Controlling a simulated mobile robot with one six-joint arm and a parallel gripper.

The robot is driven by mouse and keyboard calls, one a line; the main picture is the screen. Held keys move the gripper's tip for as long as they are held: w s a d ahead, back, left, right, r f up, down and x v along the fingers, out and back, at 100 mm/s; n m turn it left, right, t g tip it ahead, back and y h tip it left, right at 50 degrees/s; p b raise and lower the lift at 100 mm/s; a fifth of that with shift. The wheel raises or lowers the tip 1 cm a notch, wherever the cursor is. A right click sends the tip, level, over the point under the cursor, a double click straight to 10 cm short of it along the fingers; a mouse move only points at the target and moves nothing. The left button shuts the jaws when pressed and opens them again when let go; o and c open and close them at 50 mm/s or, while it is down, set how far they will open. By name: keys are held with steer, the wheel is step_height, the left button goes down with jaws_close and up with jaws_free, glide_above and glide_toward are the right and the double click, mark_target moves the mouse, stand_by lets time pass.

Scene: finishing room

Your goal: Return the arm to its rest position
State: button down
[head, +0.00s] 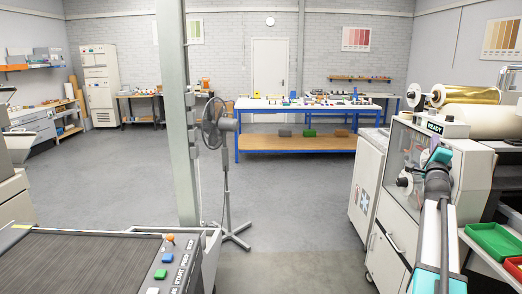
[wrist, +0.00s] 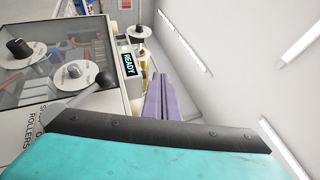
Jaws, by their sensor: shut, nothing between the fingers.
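My arm (head: 433,225) rises from the lower right of the head view, in front of the laminating machine (head: 480,152). Its teal wrist part (head: 440,156) is at the machine's clear front cover, below the READY display (head: 435,127). In the wrist view my gripper (wrist: 159,80) shows as two purple-grey fingers side by side, shut with nothing between them. They point past the side of the machine, whose READY display (wrist: 128,64) is just left of them. The head view does not show the fingers clearly.
The machine has black knobs (wrist: 18,48) and a lever (wrist: 102,80) close to my wrist. Green (head: 494,240) and red trays are at the right. A conveyor (head: 80,262) with buttons is at lower left. A post (head: 176,110) and a fan (head: 216,125) stand mid-room. Open floor lies between.

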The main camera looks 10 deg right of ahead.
steer(key=w+a+f+n+y, duration=0.15)
steer(key=w+a+f, duration=0.25)
steer(key=a+f, duration=0.5)
steer(key=w+a+f+g+y, duration=0.1)
steer(key=w+a+f+y, duration=0.35)
steer(key=f, duration=0.65)
steer(key=w+a+f+n, duration=0.1)
steer(key=w+a+f, duration=0.4)
steer(key=a+f, duration=0.45)
steer(key=s+a+f+n+g+y, duration=0.1)
steer(key=s+a+f+g, duration=0.15)
steer(key=a+f, duration=0.6)
steer(key=s+a+f+n+g+y, duration=0.1)
steer(key=s+a+f+n+y, duration=0.3)
steer(key=f, duration=0.8)
steer(key=s+a+f+m+g+h, duration=0.1)
steer(key=a+f+g, duration=0.1)
steer(key=a+f, duration=0.7)
steer(key=s+a+f+n+g+y, duration=0.1)
steer(key=s+a+f+n+g, duration=0.4)
steer(key=s+f, duration=0.75)
steer(key=s+a+f+n+g+y, duration=0.1)
steer(key=s+a+f+n+g, duration=0.2)
steer(key=s+a+f, duration=0.75)
steer(key=s+n+g+y, duration=0.1)
steer(key=s+n+g, duration=0.8)
steer(key=s, duration=2.1)
steer(key=n, duration=0.4)
steer(key=shift+s+a+r, duration=0.25)
steer(key=shift+a+r, duration=0.15)
